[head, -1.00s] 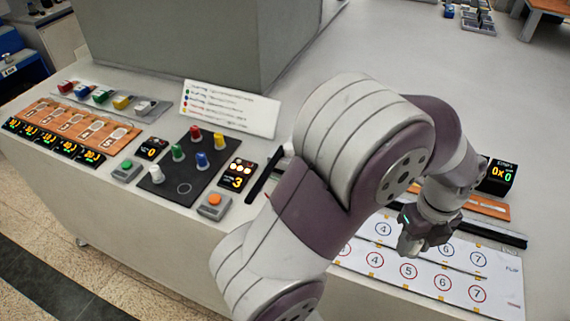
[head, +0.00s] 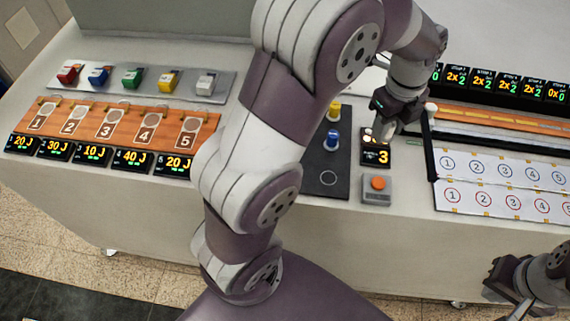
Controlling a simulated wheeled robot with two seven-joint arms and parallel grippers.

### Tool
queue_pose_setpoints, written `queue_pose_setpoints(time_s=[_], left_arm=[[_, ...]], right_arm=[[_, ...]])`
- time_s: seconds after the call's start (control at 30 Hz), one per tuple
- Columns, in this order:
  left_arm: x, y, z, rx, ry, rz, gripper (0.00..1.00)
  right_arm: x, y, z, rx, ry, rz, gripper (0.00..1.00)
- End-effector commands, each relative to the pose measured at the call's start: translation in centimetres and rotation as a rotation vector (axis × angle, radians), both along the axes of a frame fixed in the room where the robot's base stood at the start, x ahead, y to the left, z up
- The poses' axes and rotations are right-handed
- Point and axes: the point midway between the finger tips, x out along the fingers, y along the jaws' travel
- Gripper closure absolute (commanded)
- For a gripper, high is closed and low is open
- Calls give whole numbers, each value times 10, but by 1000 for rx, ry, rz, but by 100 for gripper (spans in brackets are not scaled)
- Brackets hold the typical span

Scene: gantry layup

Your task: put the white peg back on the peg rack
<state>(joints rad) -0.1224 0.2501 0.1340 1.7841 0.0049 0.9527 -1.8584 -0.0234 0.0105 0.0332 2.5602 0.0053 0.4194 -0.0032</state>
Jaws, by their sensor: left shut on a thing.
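My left gripper (head: 388,122) is shut on a pale piece, which I take to be the white peg (head: 387,133); it is mostly hidden between the fingers. It hangs in front of the small display reading 3 (head: 376,157), right of the dark peg rack (head: 326,193). The rack shows a yellow peg (head: 334,110), a blue peg (head: 332,141) and an empty ring (head: 328,178) at its near right corner. My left arm hides the rack's left part. My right gripper (head: 498,285) is low at the right edge, clear of the table; its finger gap is unclear.
An orange button box (head: 377,188) stands just right of the rack. A black bar (head: 429,150) and numbered sheets (head: 500,185) lie further right. At left are a grey tray (head: 215,94) with several coloured blocks, an orange numbered board (head: 60,116) and displays.

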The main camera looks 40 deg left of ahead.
Motion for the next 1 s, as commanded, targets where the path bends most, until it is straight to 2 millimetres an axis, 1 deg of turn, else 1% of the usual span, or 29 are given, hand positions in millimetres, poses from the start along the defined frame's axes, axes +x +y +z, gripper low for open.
queue_pose_setpoints(time_s=[0.07, 0.13, 0.17, 0.2, 0.3, 0.4, 0.5, 0.57, 0.7, 0.8, 1.0], left_arm=[[-5, 4, -9, 0, 1, 6, 93], [-18, 12, -24, 0, 7, 16, 93], [-25, 16, -26, 0, 7, 19, 93], [-36, 24, -27, 0, 10, 19, 93], [-62, 41, -43, 1, 11, 21, 93], [-81, 54, -58, 0, 10, 19, 93], [-93, 62, -67, 0, 9, 18, 93], [-96, 65, -71, 1, 7, 17, 93], [-99, 65, -97, -1, 12, 15, 93], [-98, 65, -110, 0, 10, 15, 93], [-97, 65, -111, 0, 7, 15, 93]], right_arm=[[0, 0, -11, 0, -1, 0, 100], [0, 0, -31, 0, 0, 0, 100], [0, 0, -34, 0, 1, 0, 100], [0, 0, -26, 0, 2, 0, 100], [0, 0, -23, 0, 0, 0, 100], [0, 0, -23, 0, 0, 0, 100], [0, 0, -23, 0, 0, 0, 100], [0, 0, -23, 0, 0, 0, 100], [0, 0, -25, 0, 0, 0, 100], [0, 0, -25, 0, 0, 0, 100], [0, 0, -25, 0, 0, 0, 100]])
